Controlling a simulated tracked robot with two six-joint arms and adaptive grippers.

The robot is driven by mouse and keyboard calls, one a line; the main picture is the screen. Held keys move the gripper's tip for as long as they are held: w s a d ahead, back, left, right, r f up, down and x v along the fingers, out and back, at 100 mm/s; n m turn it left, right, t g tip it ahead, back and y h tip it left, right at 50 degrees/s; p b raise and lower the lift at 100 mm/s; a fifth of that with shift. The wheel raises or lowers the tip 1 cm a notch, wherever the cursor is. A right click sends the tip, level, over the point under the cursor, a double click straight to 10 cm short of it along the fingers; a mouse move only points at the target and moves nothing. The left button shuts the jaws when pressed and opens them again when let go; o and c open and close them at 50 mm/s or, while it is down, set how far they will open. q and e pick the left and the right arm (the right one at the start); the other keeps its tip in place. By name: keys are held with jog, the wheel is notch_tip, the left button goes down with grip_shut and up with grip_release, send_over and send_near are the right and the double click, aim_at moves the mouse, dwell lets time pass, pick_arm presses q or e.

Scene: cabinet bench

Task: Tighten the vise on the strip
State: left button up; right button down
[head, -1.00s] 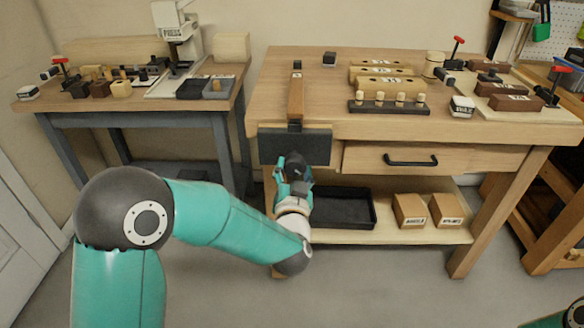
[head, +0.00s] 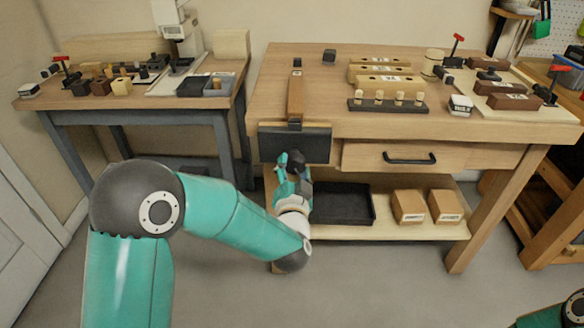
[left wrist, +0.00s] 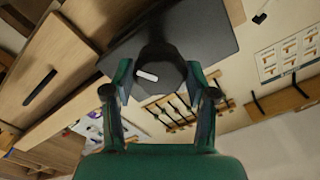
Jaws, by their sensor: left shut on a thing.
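A wooden strip (head: 296,95) lies on the bench top, its near end against a small dark block (head: 295,124) at the vise. The vise's dark jaw plate (head: 279,143) hangs at the front edge of the bench; it also shows in the left wrist view (left wrist: 215,30). My left gripper (head: 292,163) is in front of this plate, shut on the dark vise knob (left wrist: 160,72), which has a white mark. The knob sits between both fingers in the left wrist view (left wrist: 160,90). Whether the jaw presses on the strip cannot be told. My right gripper is out of view.
A drawer (head: 365,157) with a black handle is right of the vise. Below, a shelf holds a black tray (head: 345,203) and two boxes (head: 408,206). Wooden blocks (head: 388,83) and a peg rack (head: 385,106) stand right of the strip.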

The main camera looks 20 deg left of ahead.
pick_arm(q)
jog(key=shift+d, duration=0.1)
jog(key=shift+m+p, duration=0.65)
jog(key=shift+m, duration=0.45)
jog(key=shift+f+m, duration=0.1)
jog(key=shift+m, duration=0.6)
